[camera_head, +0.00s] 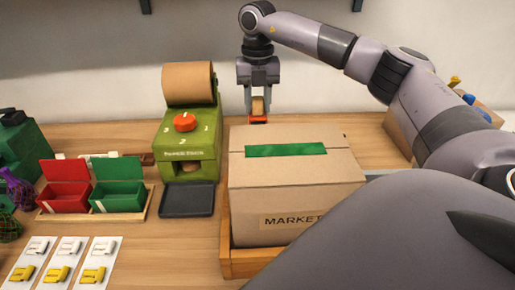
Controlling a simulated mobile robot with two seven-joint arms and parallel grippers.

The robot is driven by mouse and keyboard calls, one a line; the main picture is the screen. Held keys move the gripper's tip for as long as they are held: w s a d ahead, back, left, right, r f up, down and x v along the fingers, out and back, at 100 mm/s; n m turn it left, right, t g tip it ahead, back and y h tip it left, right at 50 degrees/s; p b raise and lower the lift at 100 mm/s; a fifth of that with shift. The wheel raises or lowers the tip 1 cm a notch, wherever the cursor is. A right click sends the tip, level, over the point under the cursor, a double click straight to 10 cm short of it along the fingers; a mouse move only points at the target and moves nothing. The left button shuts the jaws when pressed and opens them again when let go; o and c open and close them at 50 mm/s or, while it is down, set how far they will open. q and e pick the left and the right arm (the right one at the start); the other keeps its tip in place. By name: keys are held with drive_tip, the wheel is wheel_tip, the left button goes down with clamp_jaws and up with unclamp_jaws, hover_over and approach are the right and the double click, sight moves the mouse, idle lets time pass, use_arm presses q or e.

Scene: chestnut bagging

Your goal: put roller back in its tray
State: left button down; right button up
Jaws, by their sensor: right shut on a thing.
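My right gripper (258,112) points down behind the cardboard box, near the back of the table. It is shut on a small tan piece with a red part (258,119) below it, which I take to be the roller. The fingers cover part of it, and I cannot tell whether the red part belongs to it or is a separate holder, or whether it touches the table. A dark flat tray (187,212) lies empty in front of the green dispenser; I cannot tell whether it is the roller's tray. My left gripper is not in view.
The closed cardboard box (270,183) with a green strip (286,150) on top stands in a wooden frame (245,266). The green dispenser (187,143) carries a brown paper roll. Red (66,199) and green (118,199) bins stand at left, with white cards (60,262) in front.

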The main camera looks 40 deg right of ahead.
wheel_tip(320, 180, down, 13)
drive_tip(key=b, duration=1.1)
drive_tip(key=shift+r, duration=0.3)
